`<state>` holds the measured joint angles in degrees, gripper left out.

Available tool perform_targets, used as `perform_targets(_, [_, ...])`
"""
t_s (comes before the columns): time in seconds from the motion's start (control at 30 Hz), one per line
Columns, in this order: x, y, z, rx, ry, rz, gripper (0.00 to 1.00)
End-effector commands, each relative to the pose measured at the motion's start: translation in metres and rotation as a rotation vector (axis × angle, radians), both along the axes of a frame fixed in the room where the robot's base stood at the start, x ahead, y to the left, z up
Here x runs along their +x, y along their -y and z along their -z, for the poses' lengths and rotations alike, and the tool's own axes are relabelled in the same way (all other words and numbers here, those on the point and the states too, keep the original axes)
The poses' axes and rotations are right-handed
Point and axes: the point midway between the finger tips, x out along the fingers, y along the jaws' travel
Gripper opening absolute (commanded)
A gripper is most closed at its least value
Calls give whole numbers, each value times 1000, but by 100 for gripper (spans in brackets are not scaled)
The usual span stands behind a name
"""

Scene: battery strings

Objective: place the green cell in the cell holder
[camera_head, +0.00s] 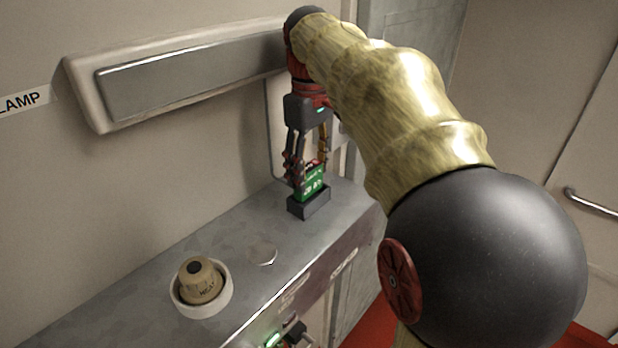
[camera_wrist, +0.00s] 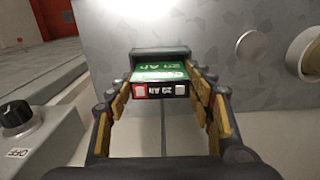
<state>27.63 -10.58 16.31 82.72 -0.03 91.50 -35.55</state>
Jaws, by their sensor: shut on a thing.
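The green cell (camera_head: 312,184) is upright between the fingers of my gripper (camera_head: 307,172), with its lower end at the open top of the dark cell holder (camera_head: 309,208). It overlaps the holder's rim in the head view; how deep it sits I cannot tell. The holder stands on the grey metal ledge (camera_head: 215,245). In the wrist view the cell's green face and black-and-red end (camera_wrist: 162,90) show between my gripper's fingers (camera_wrist: 161,78), which are shut on it from both sides. The dark holder's rim (camera_wrist: 160,52) shows just beyond the cell.
A beige knob-like part (camera_head: 200,282) sits in a white ring on the ledge, with a flat round disc (camera_head: 263,253) nearby. A long wall lamp (camera_head: 185,80) is behind my arm. A dark knob marked OFF (camera_wrist: 17,118) is at left in the wrist view.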

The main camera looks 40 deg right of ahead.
Motion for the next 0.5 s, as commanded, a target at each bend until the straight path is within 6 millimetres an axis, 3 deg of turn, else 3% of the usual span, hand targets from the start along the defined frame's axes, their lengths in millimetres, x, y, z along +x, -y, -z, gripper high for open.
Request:
perform_targets(0.2, [-1,-2,24,0,0,-1,18])
perform_targets(0.5, [-1,-1,27,0,1,-1,18])
